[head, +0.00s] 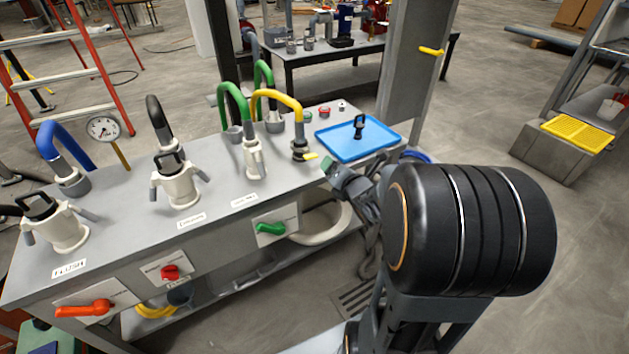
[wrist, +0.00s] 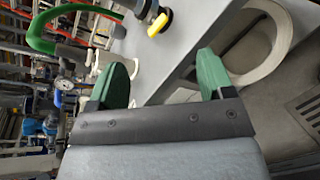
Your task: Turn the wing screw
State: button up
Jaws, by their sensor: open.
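A small yellow wing-like tab, which looks like the wing screw (head: 311,156), sticks out from a dark fitting at the foot of the yellow hose (head: 277,95) on the bench. In the wrist view the yellow tab (wrist: 159,25) is at the top, beyond the fingertips. My gripper (head: 330,168) is just to the right of the tab, near the bench's front edge, and apart from it. In the wrist view its two green fingers (wrist: 162,70) are wide apart with nothing between them. My arm partly hides the gripper in the head view.
A blue tray (head: 345,150) with a black-handled part (head: 359,127) lies behind the gripper. A white cup-like fitting (head: 254,158) stands left of the tab, with a green hose (head: 233,97) nearby. A green lever (head: 271,229) and a white ring-shaped basin (head: 322,232) are below the bench edge.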

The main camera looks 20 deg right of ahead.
aim_at(313, 158)
notch_tip(313, 158, down, 5)
jog(key=n+t+y+b, duration=0.3)
jog(key=n+b, duration=0.1)
jog(key=n, duration=0.4)
jog(key=shift+n, duration=0.4)
jog(key=w, duration=0.4)
jog(key=w+a, duration=0.1)
jog(key=w, duration=0.7)
jog(key=shift+w+a+f, duration=0.15)
jog(key=shift+w, duration=0.25)
jog(key=shift+c, duration=0.2)
